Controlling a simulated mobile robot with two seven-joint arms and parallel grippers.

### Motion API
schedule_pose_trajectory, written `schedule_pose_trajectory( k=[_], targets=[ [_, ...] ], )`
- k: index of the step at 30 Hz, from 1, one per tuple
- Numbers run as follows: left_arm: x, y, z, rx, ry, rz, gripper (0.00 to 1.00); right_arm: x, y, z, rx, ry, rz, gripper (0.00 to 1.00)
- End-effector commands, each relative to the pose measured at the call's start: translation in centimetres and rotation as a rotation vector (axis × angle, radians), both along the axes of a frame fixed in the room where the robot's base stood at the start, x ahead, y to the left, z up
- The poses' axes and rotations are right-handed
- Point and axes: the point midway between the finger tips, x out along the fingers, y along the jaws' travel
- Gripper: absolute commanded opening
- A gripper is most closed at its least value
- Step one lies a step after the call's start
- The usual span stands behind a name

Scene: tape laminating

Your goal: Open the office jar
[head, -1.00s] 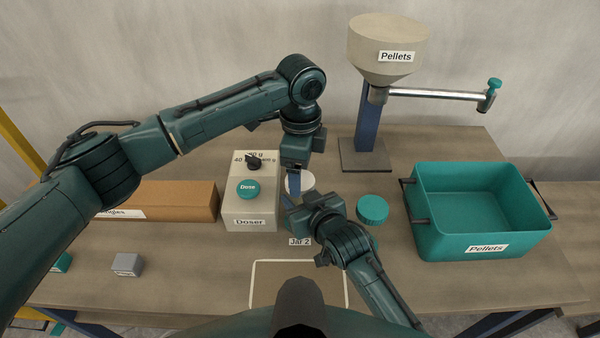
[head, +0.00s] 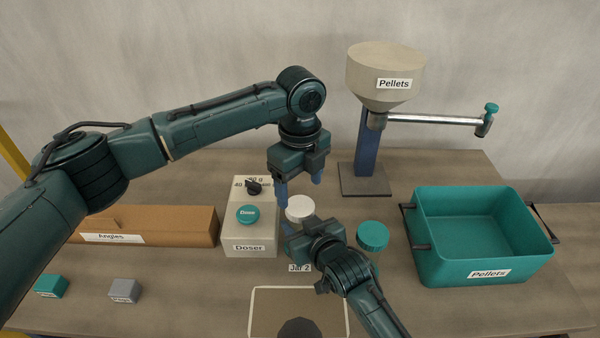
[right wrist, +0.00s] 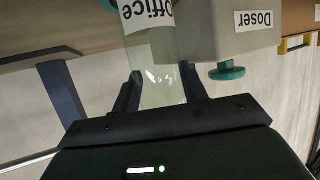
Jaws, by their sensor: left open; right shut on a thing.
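The office jar (right wrist: 150,60) is a clear jar with an "Office" label, upside down in the right wrist view. My right gripper (right wrist: 158,92) is shut on it, one finger on each side. In the head view a white round lid (head: 299,208) shows just behind my right gripper (head: 292,236), which hides the jar body. The jar's lid end is out of sight in the right wrist view. My left gripper (head: 300,190) is open and empty, pointing down above the white lid, with its two fingers apart.
The grey doser (head: 250,225) stands close left of the jar, and a teal lid (head: 373,236) close right. The pellet hopper (head: 385,75) stands behind. A teal pellets crate (head: 465,268) is at right. The "Angles" box (head: 150,226) is at left. A white-outlined area (head: 268,300) lies in front.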

Motion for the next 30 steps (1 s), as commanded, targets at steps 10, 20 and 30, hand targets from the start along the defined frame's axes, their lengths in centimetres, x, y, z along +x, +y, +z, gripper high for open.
schedule_pose_trajectory(
  k=[10, 20, 30],
  targets=[
    [0.0, 0.0, -4.7, 0.001, -0.001, 0.003, 0.72, -0.1, 0.0, -0.1, -0.001, 0.003, 0.0, 0.0],
    [0.0, 0.0, -5.3, 0.0, -0.001, 0.003, 0.72, -0.1, 0.0, -0.1, -0.001, 0.003, 0.0, 0.0],
    [0.0, 0.0, -5.2, 0.0, -0.001, 0.004, 0.47, -0.1, 0.0, -0.1, 0.0, 0.003, 0.001, 0.0]
  ],
)
